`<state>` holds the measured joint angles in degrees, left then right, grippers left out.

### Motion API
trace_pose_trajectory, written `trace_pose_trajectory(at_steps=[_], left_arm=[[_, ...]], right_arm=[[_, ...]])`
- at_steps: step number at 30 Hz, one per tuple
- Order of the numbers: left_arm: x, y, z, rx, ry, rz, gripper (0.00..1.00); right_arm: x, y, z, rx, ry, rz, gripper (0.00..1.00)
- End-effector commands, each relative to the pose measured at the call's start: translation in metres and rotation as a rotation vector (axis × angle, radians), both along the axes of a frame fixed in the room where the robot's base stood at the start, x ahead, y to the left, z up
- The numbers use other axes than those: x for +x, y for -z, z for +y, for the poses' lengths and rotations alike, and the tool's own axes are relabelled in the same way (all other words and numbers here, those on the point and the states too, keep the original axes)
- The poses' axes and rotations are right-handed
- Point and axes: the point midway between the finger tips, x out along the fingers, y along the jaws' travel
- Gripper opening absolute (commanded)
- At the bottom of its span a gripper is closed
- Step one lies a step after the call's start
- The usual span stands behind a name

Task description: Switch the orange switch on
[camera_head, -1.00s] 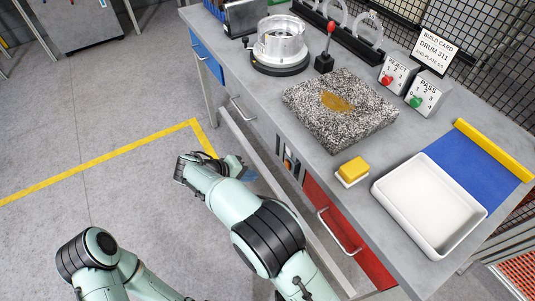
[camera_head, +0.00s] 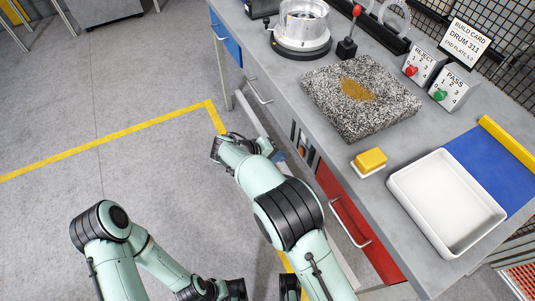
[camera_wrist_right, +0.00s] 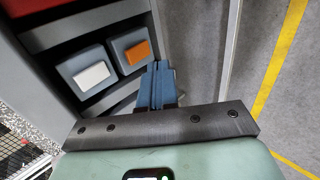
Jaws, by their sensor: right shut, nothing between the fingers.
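The orange switch (camera_wrist_right: 137,52) is a small orange rocker in a grey square housing, seen in the right wrist view. A white rocker switch (camera_wrist_right: 91,75) in a like housing is to its left. Both are in a recess in the bench front; which way the orange rocker is tipped I cannot tell. My right gripper (camera_wrist_right: 157,66) is shut and empty, its blue fingers together just right of the orange switch's housing; contact is unclear. In the head view the right gripper (camera_head: 279,156) is partly hidden by its wrist, beside the bench front. My left gripper's fingers are not visible.
A red drawer (camera_head: 345,215) with a protruding handle is below. The floor to the left is open.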

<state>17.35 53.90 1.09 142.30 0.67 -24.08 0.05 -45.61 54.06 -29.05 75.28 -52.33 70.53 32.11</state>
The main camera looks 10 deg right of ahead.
Motion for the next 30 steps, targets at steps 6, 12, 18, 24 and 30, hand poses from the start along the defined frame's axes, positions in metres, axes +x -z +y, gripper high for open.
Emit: trace_pose_trajectory(at_steps=[6, 12, 18, 24, 30], left_arm=[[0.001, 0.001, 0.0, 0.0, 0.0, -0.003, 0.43], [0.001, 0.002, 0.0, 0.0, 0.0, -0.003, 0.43], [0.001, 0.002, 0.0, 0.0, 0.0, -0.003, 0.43], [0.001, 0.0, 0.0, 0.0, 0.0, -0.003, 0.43], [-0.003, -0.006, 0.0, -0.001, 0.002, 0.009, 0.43]], right_arm=[[0.012, 0.008, -0.033, 0.001, 0.003, -0.002, 0.0], [0.017, 0.006, -0.047, 0.001, 0.001, 0.0, 0.0], [0.018, 0.006, -0.049, 0.001, -0.001, 0.0, 0.0], [0.018, 0.004, -0.05, 0.008, 0.001, 0.001, 0.0], [0.021, 0.001, -0.057, 0.085, 0.001, 0.032, 0.0]])
